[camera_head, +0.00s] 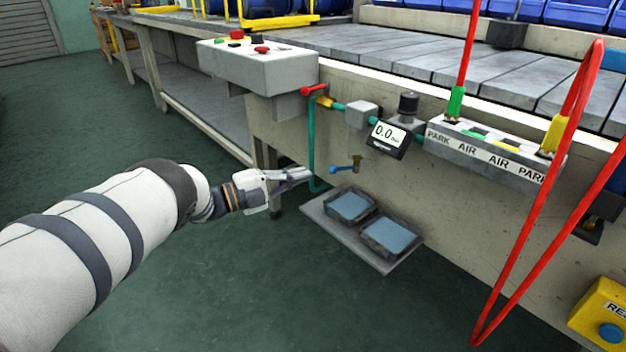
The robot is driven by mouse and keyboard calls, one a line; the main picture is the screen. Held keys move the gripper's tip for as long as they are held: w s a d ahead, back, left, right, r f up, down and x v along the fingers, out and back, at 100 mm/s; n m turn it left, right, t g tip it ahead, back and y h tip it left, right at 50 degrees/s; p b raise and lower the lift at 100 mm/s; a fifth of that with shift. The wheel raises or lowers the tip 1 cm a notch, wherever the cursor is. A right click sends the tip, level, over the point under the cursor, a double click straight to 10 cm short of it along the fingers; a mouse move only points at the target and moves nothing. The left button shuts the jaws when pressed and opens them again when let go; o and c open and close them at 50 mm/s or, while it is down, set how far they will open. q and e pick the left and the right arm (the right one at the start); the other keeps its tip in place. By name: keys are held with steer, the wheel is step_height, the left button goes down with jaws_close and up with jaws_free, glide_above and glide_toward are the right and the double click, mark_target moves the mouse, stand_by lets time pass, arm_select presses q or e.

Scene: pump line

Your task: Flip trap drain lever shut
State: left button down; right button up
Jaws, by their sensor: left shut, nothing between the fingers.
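A small blue lever (340,169) sits on a brass valve (356,162) low on the front of the bench, below the digital gauge (386,137). It appears to be the drain lever; it points left and slightly down from the valve. My left gripper (306,175) is shut and empty. Its fingertips point right, just left of the blue lever in the picture, with a small gap between them. They show close to the green pipe (312,150); whether they touch it I cannot tell. My right gripper is out of view.
A red lever (314,89) on a brass valve is higher up, under the grey button box (258,68). Red hoses (528,220) loop down at the right from the PARK/AIR block (490,155).

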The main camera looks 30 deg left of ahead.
arm_select(q)
steer(key=a, duration=0.1)
steer(key=a+b, duration=0.1)
steer(key=a, duration=0.3)
steer(key=shift+s+a+f, duration=0.15)
steer(key=shift+s, duration=0.2)
